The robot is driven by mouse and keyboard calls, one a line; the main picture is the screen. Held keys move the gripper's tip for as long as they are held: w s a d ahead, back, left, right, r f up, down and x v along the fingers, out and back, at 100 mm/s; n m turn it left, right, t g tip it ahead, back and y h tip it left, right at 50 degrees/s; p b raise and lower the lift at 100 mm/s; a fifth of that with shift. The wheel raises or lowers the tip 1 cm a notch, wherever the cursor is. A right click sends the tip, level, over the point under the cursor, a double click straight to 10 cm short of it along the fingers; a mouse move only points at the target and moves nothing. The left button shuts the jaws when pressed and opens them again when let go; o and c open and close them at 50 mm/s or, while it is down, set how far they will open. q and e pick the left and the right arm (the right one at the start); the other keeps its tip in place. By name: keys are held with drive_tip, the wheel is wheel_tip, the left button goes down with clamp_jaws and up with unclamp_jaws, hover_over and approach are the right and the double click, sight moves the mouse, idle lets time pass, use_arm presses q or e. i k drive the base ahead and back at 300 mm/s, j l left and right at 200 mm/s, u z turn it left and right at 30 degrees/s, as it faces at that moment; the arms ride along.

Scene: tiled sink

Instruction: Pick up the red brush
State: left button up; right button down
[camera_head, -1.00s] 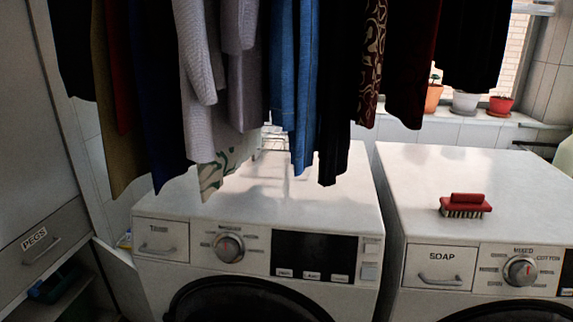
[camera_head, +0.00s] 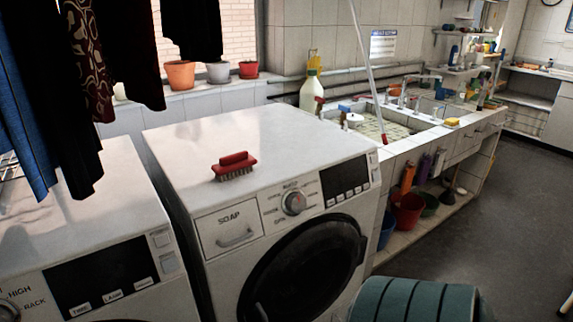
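The red brush (camera_head: 234,165) lies on top of the right-hand washing machine (camera_head: 180,150), near its front edge above the soap drawer. Its bristles face down and its red handle is on top. Nothing touches it from above. Neither of my grippers shows in the head view.
A second washing machine (camera_head: 75,235) stands at the left, with hanging clothes (camera_head: 95,60) above it. A tiled sink (camera_head: 400,132) with a spray bottle (camera_head: 313,92) beside it lies to the right. A green striped rounded object (camera_head: 410,300) is at the bottom. Grey floor (camera_head: 520,215) is open at the right.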

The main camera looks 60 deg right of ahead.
sight(234, 165)
drive_tip(key=z, duration=1.55)
drive_tip(key=u, duration=0.3)
drive_tip(key=i+l+u, duration=0.1)
drive_tip(key=l+u, duration=0.75)
drive_tip(key=l, duration=0.6)
drive_tip(key=l+u, duration=0.25)
drive_tip(key=l, duration=1.25)
drive_tip(key=k+l, duration=0.15)
drive_tip(key=l, duration=1)
drive_tip(key=k+l+u, duration=0.1)
drive_tip(key=l, duration=0.45)
drive_tip(key=k+l, duration=0.15)
drive_tip(key=l, duration=0.45)
